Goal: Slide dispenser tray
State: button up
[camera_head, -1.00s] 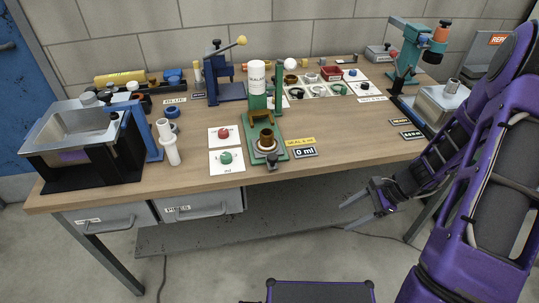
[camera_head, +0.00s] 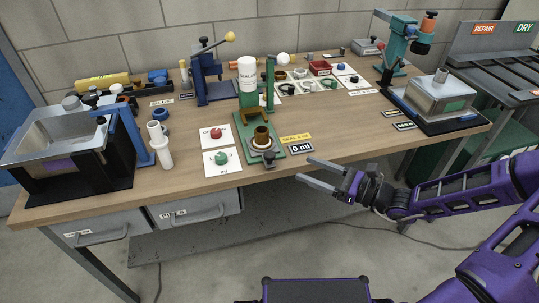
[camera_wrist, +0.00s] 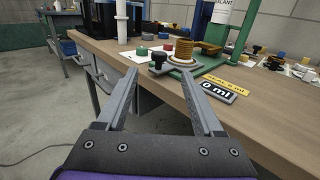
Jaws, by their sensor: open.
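The dispenser has a green base (camera_head: 244,124) near the table's front edge, with a white sealant bottle (camera_head: 247,72) held upright above it. My gripper (camera_head: 305,171) is open and empty, to the right of the knob and in front of the table edge. In the wrist view the knob lies beyond the gap between my fingertips (camera_wrist: 158,74), apart from them.
A "0 ml" display (camera_head: 301,148) and a yellow label (camera_head: 295,138) lie right of the base. Cards with a red button (camera_head: 216,133) and a green button (camera_head: 221,158) lie left. The right front tabletop is clear.

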aim_at(270, 154)
jog(key=b+x, duration=0.1)
jog(key=x, duration=1.1)
jog(key=shift+a+f, duration=0.1)
grip_shut()
dwell(1.0)
